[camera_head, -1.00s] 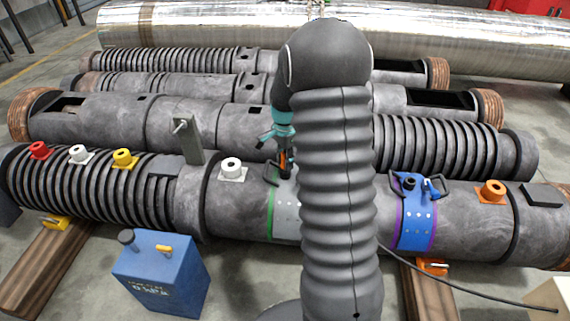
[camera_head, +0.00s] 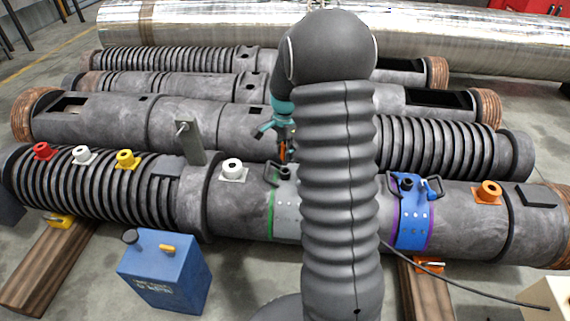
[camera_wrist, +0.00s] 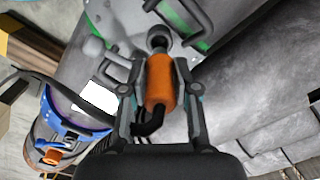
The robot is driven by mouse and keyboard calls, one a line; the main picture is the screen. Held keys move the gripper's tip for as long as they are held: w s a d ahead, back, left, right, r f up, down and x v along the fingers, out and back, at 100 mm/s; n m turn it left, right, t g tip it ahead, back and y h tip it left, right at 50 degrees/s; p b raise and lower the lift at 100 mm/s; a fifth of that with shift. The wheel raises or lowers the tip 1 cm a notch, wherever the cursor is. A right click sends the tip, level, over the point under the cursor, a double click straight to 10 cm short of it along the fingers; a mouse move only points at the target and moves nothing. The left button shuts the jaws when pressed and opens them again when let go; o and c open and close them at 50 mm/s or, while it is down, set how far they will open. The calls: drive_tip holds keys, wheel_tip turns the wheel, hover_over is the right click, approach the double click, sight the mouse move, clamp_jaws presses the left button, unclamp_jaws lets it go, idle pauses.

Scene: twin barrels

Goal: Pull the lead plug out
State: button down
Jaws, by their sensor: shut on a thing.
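The orange lead plug (camera_wrist: 160,82) sits between the two fingers of my gripper (camera_wrist: 161,66) in the wrist view, with a black cable bending away behind it. Its dark nose points at the black socket on the grey plate (camera_wrist: 215,28) with green edges. In the head view my gripper (camera_head: 282,140) is over that plate (camera_head: 287,215), and the plug (camera_head: 282,153) shows as a small orange patch just above the black socket (camera_head: 284,173). Whether the nose is fully clear of the socket is hard to tell. My arm hides the plate's right part.
A blue collar (camera_head: 413,225) with a similar socket and handles is on the same barrel, to the right. Dark handles stand beside the plug. A grey upright post (camera_head: 189,140) stands left of my gripper. A blue box (camera_head: 163,272) is at front left. A black cable (camera_head: 450,278) runs to the lower right.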

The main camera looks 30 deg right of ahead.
sight(285, 143)
drive_tip(key=shift+r, duration=2.05)
